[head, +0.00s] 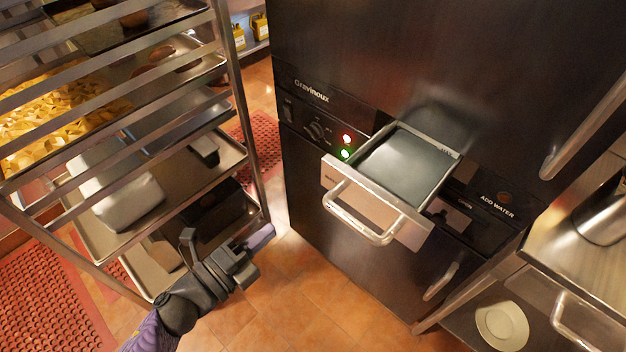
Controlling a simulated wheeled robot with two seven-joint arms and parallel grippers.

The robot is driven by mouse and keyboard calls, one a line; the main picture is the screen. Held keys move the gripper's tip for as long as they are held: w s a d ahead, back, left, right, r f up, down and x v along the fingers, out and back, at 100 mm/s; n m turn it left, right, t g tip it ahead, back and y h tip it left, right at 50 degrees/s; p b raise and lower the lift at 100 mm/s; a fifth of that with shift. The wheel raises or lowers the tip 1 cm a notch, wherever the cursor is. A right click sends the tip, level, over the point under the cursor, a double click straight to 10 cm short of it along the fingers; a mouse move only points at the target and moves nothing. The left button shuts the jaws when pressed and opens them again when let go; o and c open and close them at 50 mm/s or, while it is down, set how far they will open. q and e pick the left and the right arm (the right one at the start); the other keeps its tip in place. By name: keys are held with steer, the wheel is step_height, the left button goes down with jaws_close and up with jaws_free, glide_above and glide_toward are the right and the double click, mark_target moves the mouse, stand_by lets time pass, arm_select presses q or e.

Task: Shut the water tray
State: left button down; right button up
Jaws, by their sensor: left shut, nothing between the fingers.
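My left gripper (262,237) is shut and empty. In the picture it is to the left of the handle and a little below it, apart from the tray. My right gripper is not in view.
A metal rack (243,120) with several trays of food stands at the left, close to my left arm. A steel counter (580,240) with a lower shelf holding a white plate (502,325) is at the right. Open tiled floor (300,310) lies below the tray.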

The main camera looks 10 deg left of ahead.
mark_target(331, 180)
arm_select(q)
steer(key=x, duration=1.2)
steer(key=shift+w+d, duration=0.25)
steer(key=shift+d, duration=0.1)
steer(key=shift+w+d+b, duration=0.3)
steer(key=shift+w+d, duration=0.05)
steer(key=shift+w, duration=0.1)
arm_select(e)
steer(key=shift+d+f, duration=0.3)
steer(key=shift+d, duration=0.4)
